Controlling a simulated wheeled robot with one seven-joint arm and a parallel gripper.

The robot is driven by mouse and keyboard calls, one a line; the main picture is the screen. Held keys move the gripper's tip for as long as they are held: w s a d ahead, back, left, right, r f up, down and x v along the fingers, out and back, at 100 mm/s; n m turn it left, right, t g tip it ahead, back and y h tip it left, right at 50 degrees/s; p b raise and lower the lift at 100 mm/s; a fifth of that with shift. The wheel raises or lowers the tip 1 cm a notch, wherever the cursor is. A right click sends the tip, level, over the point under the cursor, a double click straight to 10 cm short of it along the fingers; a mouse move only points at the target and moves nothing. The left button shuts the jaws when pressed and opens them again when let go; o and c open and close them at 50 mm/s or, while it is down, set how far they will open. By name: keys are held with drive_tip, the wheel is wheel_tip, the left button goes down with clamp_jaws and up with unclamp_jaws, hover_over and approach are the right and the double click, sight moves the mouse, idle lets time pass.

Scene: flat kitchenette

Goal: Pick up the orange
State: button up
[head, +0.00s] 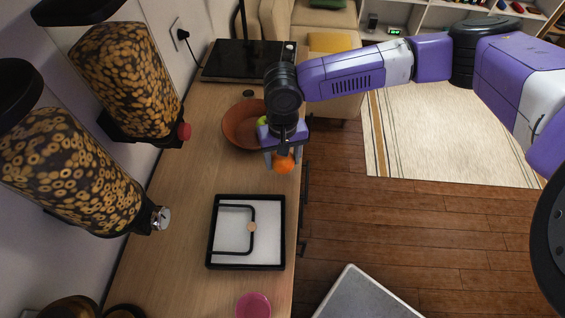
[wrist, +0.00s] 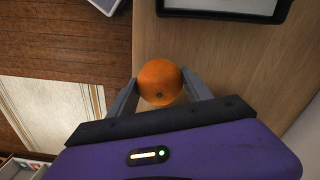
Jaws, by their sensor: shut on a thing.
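The orange (head: 284,164) is round and bright, and it shows near the right edge of the wooden counter in the head view. In the wrist view the orange (wrist: 160,82) sits between the two grey fingers. My gripper (head: 283,157) points down and is shut on the orange, with a finger on each side of it in the wrist view (wrist: 160,88). I cannot tell for sure whether the orange touches the counter.
A brown bowl (head: 236,128) with a green fruit (head: 262,121) stands just behind my gripper. A black-rimmed tray (head: 212,232) and a pink bowl (head: 254,306) are nearer on the counter (head: 183,215). Two cereal dispensers (head: 130,82) line the left wall. Bare counter lies between bowl and tray.

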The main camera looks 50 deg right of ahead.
drive_tip(key=w+r+p, duration=0.4)
drive_tip(key=r+p, duration=0.2)
drive_tip(key=r, duration=1.2)
drive_tip(key=w+d+f+b, duration=0.1)
drive_tip(key=w+d+f, duration=0.3)
drive_tip(key=w+f, duration=0.6)
drive_tip(key=w, duration=0.4)
drive_tip(key=shift+w+f+b, duration=0.2)
drive_tip(key=shift+w+b, duration=0.15)
drive_tip(key=shift+f, duration=0.1)
drive_tip(key=shift+f+b, duration=0.8)
drive_tip(key=shift+f, duration=1.5)
drive_tip(key=shift+f+b, duration=0.4)
drive_tip(key=shift+f, duration=0.35)
